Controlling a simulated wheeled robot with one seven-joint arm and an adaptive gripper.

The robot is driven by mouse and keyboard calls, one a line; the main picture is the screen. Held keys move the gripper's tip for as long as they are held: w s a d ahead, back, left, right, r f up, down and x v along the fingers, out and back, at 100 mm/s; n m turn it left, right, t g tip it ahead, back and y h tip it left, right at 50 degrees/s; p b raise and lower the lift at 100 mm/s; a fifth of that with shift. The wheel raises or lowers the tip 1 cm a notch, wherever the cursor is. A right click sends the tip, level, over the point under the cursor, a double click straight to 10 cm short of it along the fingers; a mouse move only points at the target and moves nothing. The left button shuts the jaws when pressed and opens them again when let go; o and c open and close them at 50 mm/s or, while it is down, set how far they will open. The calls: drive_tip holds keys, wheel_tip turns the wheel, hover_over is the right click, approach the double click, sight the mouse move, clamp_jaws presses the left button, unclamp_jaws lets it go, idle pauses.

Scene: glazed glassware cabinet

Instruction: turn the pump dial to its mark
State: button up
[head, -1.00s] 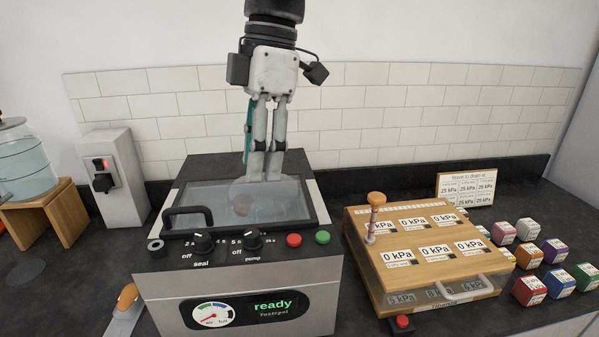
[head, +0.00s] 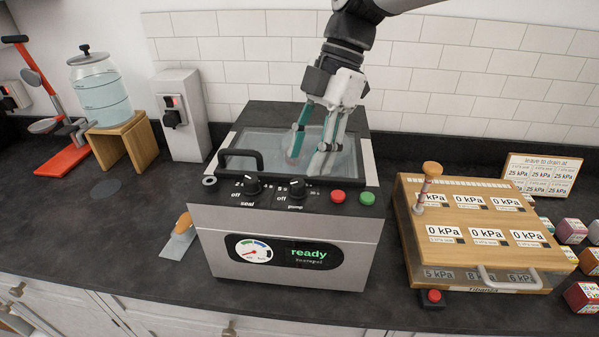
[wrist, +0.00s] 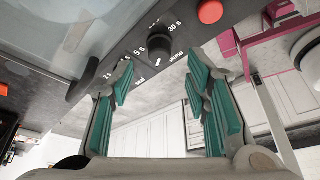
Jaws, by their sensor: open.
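The pump dial (head: 297,188) is a black knob on the front panel of the vacuum sealer (head: 290,232), right of the seal dial (head: 252,184). My gripper (head: 307,163) is tilted over the glass lid, just behind and above the pump dial, apart from it. Its teal-padded fingers are spread with nothing between them. In the wrist view the pump dial (wrist: 158,47) shows beyond and between the open fingertips (wrist: 160,72), with second marks and the word pump around it. The exact angle of its pointer is hard to read.
A lid handle (head: 240,155) rises left of the gripper. Red (head: 337,196) and green (head: 367,198) buttons sit right of the dial. The display (head: 284,251) reads ready. A wooden kPa box (head: 470,215) stands right. Counter in front is clear.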

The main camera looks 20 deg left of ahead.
sight(298, 182)
drive_tip(key=shift+p+x, duration=0.4)
drive_tip(key=shift+x, duration=2.1)
clamp_jaws()
